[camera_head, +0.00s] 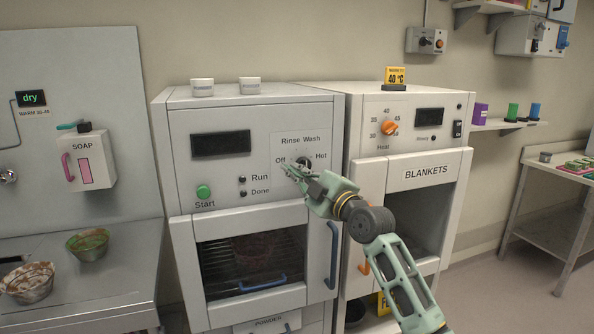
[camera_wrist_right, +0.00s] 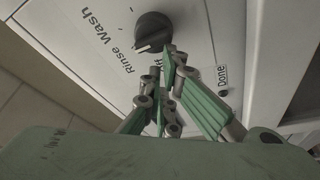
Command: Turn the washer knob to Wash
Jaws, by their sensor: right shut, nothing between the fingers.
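The washer (camera_head: 255,107) has a dark round knob (camera_head: 304,162) on its white panel, with Rinse and Wash printed above it, Off at its left and Hot at its right. In the right wrist view the knob (camera_wrist_right: 153,30) shows a white mark on its rim, which points roughly toward the word Rinse. My right gripper (camera_head: 288,170) is shut and empty, at the Off side of the knob. In the wrist view its fingertips (camera_wrist_right: 172,58) overlap the knob's edge and partly cover the Off label; I cannot tell whether they touch the knob. My left gripper is not in view.
A green Start button (camera_head: 204,191) and small Run and Done lamps sit left of the knob. The blanket cabinet (camera_head: 425,172) adjoins at the right. The washer door handle (camera_head: 332,255) stands out below.

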